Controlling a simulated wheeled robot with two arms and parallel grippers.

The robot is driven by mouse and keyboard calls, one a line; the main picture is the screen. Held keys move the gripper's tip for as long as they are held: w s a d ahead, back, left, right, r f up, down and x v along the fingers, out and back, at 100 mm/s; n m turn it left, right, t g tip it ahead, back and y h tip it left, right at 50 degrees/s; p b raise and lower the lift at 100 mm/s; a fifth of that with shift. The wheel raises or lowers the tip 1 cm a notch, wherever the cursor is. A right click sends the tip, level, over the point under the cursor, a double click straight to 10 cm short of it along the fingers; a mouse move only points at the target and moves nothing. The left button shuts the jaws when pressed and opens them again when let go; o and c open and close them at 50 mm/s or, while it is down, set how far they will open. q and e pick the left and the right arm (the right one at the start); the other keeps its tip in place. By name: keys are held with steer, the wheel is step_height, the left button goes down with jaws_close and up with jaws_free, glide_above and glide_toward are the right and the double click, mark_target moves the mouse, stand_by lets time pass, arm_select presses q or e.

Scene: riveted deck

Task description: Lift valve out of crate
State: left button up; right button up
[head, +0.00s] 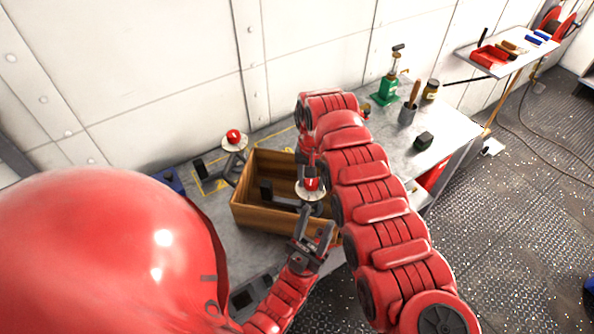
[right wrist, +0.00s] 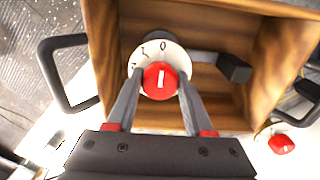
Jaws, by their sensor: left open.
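The valve, with a red knob (right wrist: 160,80) on a white numbered dial (right wrist: 143,56) and a dark lever, is at the wooden crate (head: 262,219). In the head view its dial (head: 311,193) shows at the crate's right part, below my right arm. My right gripper (right wrist: 160,76) has its fingers against both sides of the knob. In the head view my right arm largely hides that gripper. I cannot tell whether the valve rests on the crate floor. My left gripper (head: 313,236) is open and empty by the crate's near right side.
A second red-knobbed valve (head: 234,137) stands on the bench behind the crate, left of it. A green bottle jack (head: 388,90), a grey cup (head: 407,115) and a dark block (head: 424,140) stand at the right. A wall is close behind.

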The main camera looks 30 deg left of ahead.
steer(key=c, duration=0.7)
jaws_close()
steer(key=shift+r, duration=0.15)
